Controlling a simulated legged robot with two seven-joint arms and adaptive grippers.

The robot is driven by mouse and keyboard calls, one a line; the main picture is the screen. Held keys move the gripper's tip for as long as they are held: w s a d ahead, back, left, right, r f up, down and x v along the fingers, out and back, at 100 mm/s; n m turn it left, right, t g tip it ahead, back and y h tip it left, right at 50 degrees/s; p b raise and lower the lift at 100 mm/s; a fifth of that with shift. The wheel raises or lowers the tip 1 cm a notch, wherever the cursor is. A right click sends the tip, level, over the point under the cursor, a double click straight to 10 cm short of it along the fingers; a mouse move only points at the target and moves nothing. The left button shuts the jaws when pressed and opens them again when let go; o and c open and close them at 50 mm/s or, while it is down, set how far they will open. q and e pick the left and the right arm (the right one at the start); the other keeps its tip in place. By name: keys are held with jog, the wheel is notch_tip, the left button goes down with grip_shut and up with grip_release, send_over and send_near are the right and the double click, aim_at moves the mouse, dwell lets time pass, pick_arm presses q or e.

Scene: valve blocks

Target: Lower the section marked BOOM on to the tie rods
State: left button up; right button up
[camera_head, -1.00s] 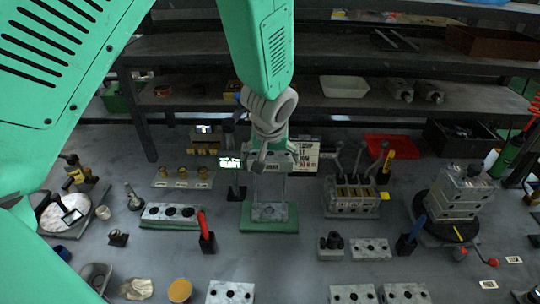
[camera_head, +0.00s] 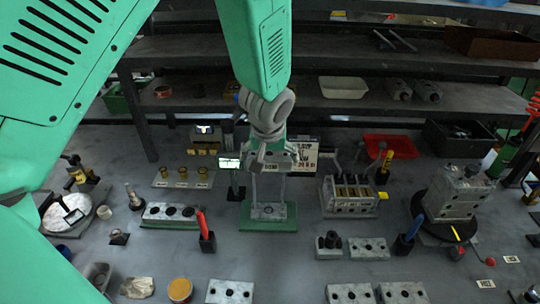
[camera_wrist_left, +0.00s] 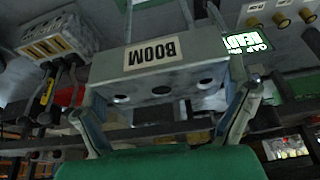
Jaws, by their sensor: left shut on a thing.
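The section marked BOOM (camera_wrist_left: 158,75) is a grey metal block with a pale label and several holes, large in the left wrist view. My left gripper (camera_wrist_left: 168,120) is shut on it, one finger at each side. In the head view the BOOM section (camera_head: 270,168) hangs level below my left gripper (camera_head: 268,150). It is at the upper part of the thin upright tie rods (camera_head: 284,188), above the grey base block (camera_head: 268,211) on a green plate. I cannot tell whether the rods are inside its holes. My right gripper is not in view.
A small lit display (camera_head: 229,163) stands just left of the rods, and a printed sign (camera_head: 303,156) behind right. A lever valve block (camera_head: 349,197) is to the right. A red-handled tool (camera_head: 203,226) stands front left. A stacked valve block (camera_head: 456,193) is far right.

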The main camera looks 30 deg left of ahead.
aim_at(269, 207)
pick_arm(q)
jog(key=shift+d+r, duration=0.1)
jog(key=shift+d, duration=0.1)
jog(key=shift+a, duration=0.25)
jog(key=shift+a+f, duration=0.2)
jog(key=shift+f, duration=0.35)
jog(key=shift+d+f+b, duration=0.35)
jog(key=shift+f+b, duration=0.05)
jog(key=shift+b, duration=0.1)
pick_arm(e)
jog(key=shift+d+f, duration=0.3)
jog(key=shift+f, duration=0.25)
pick_arm(q)
jog(key=shift+f, duration=0.1)
jog(key=shift+a+f+b, duration=0.25)
jog(key=shift+f+b, duration=0.05)
jog(key=shift+f, duration=0.25)
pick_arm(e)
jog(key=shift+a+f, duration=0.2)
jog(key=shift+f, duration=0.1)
pick_arm(q)
jog(key=shift+d+f+b, duration=0.15)
jog(key=shift+f+b, duration=0.15)
jog(key=shift+f, duration=0.1)
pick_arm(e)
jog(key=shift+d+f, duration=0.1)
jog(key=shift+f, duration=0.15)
